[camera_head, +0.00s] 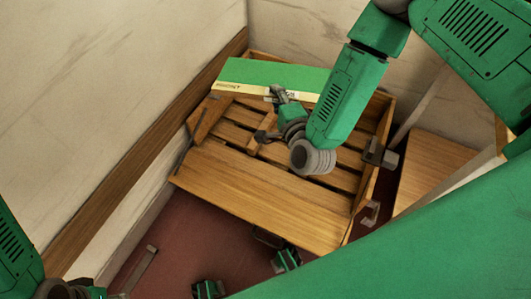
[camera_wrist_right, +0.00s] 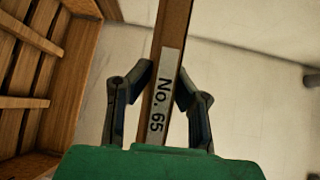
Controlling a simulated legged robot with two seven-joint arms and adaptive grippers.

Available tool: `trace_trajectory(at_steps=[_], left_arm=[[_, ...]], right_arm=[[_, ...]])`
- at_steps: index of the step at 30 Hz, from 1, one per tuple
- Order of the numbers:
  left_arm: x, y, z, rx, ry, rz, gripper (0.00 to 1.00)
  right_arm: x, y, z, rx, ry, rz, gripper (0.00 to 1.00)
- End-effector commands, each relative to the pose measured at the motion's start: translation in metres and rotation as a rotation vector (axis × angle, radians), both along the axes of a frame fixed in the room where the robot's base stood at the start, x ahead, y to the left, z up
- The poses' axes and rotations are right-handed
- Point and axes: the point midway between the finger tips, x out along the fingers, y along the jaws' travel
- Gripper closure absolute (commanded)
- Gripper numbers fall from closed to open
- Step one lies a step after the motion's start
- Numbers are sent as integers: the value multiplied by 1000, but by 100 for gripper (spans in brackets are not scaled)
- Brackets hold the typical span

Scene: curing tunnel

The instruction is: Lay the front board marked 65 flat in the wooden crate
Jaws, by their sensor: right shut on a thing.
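The front board marked 65 (camera_head: 255,72) has a green face and a pale edge strip with print. It is at the far side of the wooden crate (camera_head: 265,190), tilted and not flat on the slats; I cannot tell whether it touches the crate. My right gripper (camera_head: 276,96) is shut on its near edge. In the right wrist view, the fingers (camera_wrist_right: 160,88) sit either side of the brown edge and its "No. 65" label (camera_wrist_right: 164,92). My left arm shows at the lower left corner; its gripper is barely in the picture and its fingers are unclear.
The crate stands against the walls in a corner, with a wooden rail (camera_head: 150,140) along the left wall. A small board (camera_head: 207,118) leans inside at the left. A wooden surface (camera_head: 430,168) is to the right. Reddish floor (camera_head: 195,235) shows in front.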

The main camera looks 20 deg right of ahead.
Motion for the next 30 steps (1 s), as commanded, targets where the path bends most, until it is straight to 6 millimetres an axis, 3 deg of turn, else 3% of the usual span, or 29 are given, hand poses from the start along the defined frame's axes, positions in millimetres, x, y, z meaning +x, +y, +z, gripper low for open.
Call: trace_trajectory(at_steps=[1, 3, 12, 18, 24, 30], left_arm=[[0, 0, -13, 0, 0, 0, 60], [0, 0, -20, 0, 0, 0, 60], [0, -1, -50, 0, -1, -1, 60], [0, -1, -70, 0, -1, -1, 60], [0, -1, -83, 0, 0, 0, 60], [0, -1, -86, 0, -1, -1, 60]], right_arm=[[7, 1, -30, 10, 12, -10, 100], [17, 1, -61, 26, 35, -27, 100], [46, 5, -191, 103, 140, -114, 100], [54, 4, -274, 162, 204, -187, 100], [56, 1, -325, 208, 243, -246, 100], [57, -1, -340, 225, 254, -267, 100]])
